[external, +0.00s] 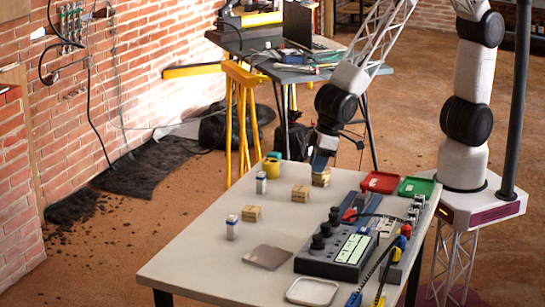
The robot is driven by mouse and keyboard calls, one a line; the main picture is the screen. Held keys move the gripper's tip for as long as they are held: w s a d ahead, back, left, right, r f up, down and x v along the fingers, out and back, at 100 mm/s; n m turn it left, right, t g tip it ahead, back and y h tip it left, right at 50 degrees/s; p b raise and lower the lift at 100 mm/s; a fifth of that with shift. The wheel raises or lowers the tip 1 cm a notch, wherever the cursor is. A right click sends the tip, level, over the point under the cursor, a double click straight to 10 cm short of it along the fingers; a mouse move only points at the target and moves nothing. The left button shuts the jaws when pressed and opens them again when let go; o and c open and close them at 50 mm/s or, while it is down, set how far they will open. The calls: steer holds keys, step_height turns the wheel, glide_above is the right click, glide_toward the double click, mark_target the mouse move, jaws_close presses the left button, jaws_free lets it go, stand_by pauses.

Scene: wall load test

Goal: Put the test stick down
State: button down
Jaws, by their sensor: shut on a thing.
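My gripper (322,153) hangs down over the far end of the pale table (205,262). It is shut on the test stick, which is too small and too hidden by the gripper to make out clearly. A blue patch shows at the gripper tip; I cannot tell whether it belongs to the gripper or the stick. A small wooden block (321,178) is just below the tip. I cannot tell whether anything touches it.
More wooden blocks (300,193), white-and-blue bottles (232,227) and a yellow cup (271,168) stand on the table. Red (381,182) and green (416,187) trays lie right of the gripper. A control box (336,252) with cables fills the near right. The left middle has free room.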

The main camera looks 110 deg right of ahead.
steer(key=w+a+n, duration=0.1)
steer(key=w+a, duration=0.2)
steer(key=a, duration=0.3)
steer(key=w+a+n, duration=0.1)
steer(key=w+a, duration=0.3)
steer(key=a, duration=0.2)
steer(key=w+a+f, duration=0.1)
steer(key=w+a, duration=0.3)
steer(key=a, duration=0.2)
steer(key=shift+w+a+n+y, duration=0.2)
steer(key=shift+w+n+y, duration=0.05)
steer(key=shift+n+y, duration=0.15)
steer(key=shift+w+a, duration=0.25)
steer(key=shift+a, duration=0.35)
glide_above(259, 252)
steer(key=shift+s+f, duration=0.4)
steer(key=shift+f, duration=0.4)
steer(key=shift+f, duration=1.75)
steer(key=shift+f, duration=0.15)
